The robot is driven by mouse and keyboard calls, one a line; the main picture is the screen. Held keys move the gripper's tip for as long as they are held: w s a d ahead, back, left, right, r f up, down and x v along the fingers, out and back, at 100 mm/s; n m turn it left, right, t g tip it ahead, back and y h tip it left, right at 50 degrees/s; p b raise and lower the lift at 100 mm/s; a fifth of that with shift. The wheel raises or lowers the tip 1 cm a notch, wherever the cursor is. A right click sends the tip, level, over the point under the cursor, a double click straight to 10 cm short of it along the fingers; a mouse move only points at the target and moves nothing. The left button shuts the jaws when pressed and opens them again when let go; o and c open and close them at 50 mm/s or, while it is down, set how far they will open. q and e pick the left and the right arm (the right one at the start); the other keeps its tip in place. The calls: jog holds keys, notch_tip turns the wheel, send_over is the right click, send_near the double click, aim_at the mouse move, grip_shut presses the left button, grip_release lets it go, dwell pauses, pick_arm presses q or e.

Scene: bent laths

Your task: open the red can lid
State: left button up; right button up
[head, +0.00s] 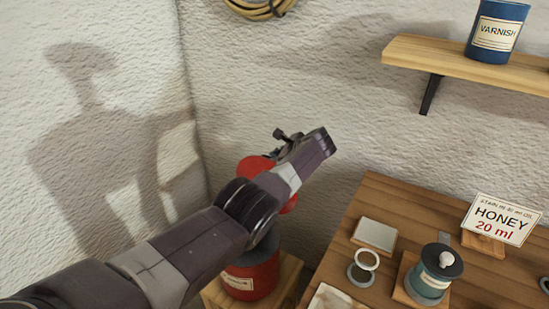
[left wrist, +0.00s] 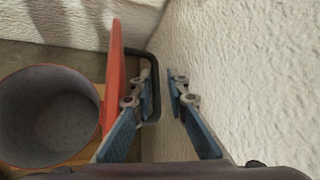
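The red can (head: 250,277) stands low in the corner, partly behind my left arm. Its red lid (head: 254,167) stands raised, partly hidden by the arm. In the left wrist view the can's grey inside (left wrist: 55,115) is open to view, and the lid (left wrist: 113,78) is upright, seen edge-on. A black handle (left wrist: 155,85) sticks out from the lid. My left gripper (left wrist: 162,82) is open beside the lid, one finger close to the lid and the handle showing between the fingers; I cannot tell whether they touch. In the head view the gripper (head: 285,143) is partly hidden. My right gripper is out of view.
The can stands on a wooden support (head: 289,279) close to the white walls. A wooden table (head: 375,205) at right holds a teal jar (head: 428,280), a honey sign (head: 502,218) and small items. A shelf (head: 440,62) bears a varnish can (head: 495,30).

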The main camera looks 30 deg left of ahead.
pick_arm(q)
jog(key=shift+s+d+r, duration=0.15)
jog(key=shift+s+d, duration=0.05)
jog(key=shift+d, duration=0.3)
jog(key=v, duration=1.1)
jog(key=shift+a+r, duration=0.15)
jog(key=shift+w, duration=0.1)
